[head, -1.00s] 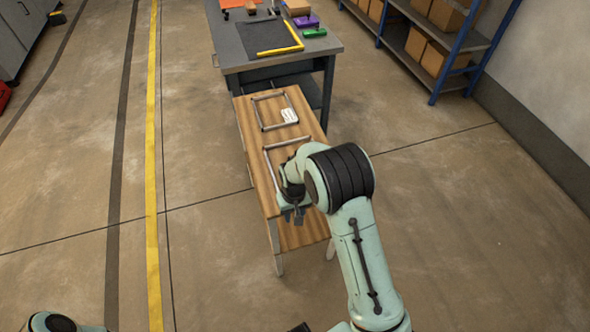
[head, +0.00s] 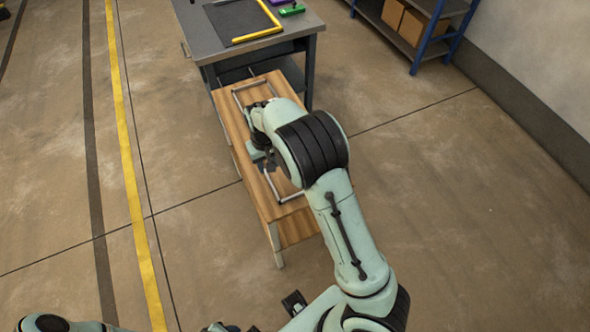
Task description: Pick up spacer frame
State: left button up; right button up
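Two thin grey rectangular spacer frames lie flat on the wooden table (head: 262,207) in the head view. The far spacer frame (head: 250,84) shows its back and left sides; my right arm covers its near part. The near spacer frame (head: 290,198) shows mainly its front edge and part of its left side; the rest is hidden under my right arm. My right gripper (head: 264,161) is over the table at the near frame's left part. Its fingertips are small and partly hidden, so I cannot tell whether it is open or touches the frame. My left gripper is not in view.
A grey workbench (head: 205,40) with a dark mat, a yellow L-shaped piece (head: 262,34) and a green item (head: 291,10) stands behind the wooden table. A blue shelf (head: 425,35) with cardboard boxes is at the back right. The floor on both sides is clear.

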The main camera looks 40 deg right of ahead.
aim_at(269, 179)
jog(key=f, duration=0.8)
jog(key=shift+w+a+f, duration=0.1)
jog(key=shift+w+f, duration=0.1)
jog(key=shift+f, duration=0.1)
grip_shut()
